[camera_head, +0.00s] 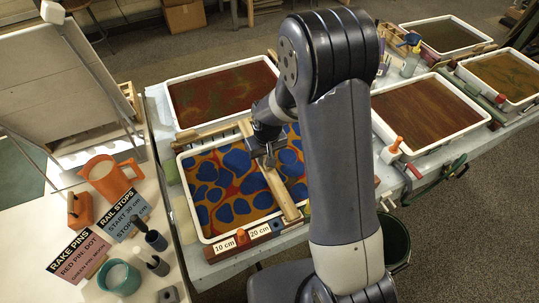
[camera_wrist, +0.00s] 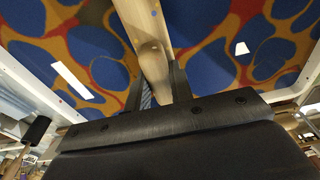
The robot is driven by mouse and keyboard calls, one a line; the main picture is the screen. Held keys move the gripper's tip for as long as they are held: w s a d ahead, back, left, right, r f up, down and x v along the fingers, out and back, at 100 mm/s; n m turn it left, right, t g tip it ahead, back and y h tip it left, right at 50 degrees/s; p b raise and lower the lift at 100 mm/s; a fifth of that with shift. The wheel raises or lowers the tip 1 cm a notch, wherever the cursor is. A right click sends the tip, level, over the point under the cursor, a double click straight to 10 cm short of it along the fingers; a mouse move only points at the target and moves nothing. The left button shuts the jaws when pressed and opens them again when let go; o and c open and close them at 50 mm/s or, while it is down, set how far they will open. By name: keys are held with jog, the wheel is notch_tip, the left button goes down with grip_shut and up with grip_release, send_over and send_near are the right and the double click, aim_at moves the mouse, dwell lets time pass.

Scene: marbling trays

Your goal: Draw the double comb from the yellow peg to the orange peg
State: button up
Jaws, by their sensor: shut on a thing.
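A long wooden bar, seemingly the double comb (camera_head: 287,200), lies across the tray of blue blobs on orange and red (camera_head: 205,240). My gripper (camera_head: 266,151) is shut on its middle part. In the wrist view the wooden bar (camera_wrist: 148,45) runs between my two fingers (camera_wrist: 158,88); its teeth do not show clearly. An orange peg (camera_head: 242,237) stands on the front rail (camera_head: 262,232) near the "10 cm" label. A small yellowish thing (camera_head: 308,207) shows beside my arm at the rail; I cannot tell if it is the yellow peg. My arm hides the tray's right side.
Other trays stand behind (camera_head: 172,105) and to the right (camera_head: 480,122). A sign reading "RAIL STOPS, START 30 cm" (camera_head: 125,215), an orange jug (camera_head: 108,178) and several cups stand on the left table. A dark bucket (camera_head: 397,243) is on the floor at right.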

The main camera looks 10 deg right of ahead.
jog(key=shift+s+a+f+b, duration=0.1)
jog(key=shift+s+a, duration=0.2)
jog(key=shift+a, duration=0.5)
jog(key=shift+s+a+f+b, duration=0.1)
jog(key=shift+s+a, duration=0.25)
jog(key=shift+a, duration=0.4)
jog(key=shift+s+a+f+b, duration=0.1)
jog(key=shift+s+a, duration=0.2)
jog(key=shift+a, duration=0.5)
jog(key=shift+s+a, duration=0.1)
jog(key=shift+a, duration=0.1)
jog(key=shift+s+a+b, duration=0.15)
jog(key=shift+s+a, duration=0.15)
jog(key=shift+a, duration=0.7)
jog(key=shift+s+a+b, duration=0.15)
jog(key=shift+s+a, duration=0.15)
jog(key=shift+a, duration=0.7)
jog(key=shift+s+a+b, duration=0.15)
jog(key=shift+s+a, duration=0.15)
jog(key=shift+a, duration=0.7)
notch_tip(320, 180, up, 10)
jog(key=p, duration=0.6)
jog(key=shift+w+r+p, duration=0.15)
jog(key=shift+w+p, duration=0.1)
jog(key=shift+p, duration=0.15)
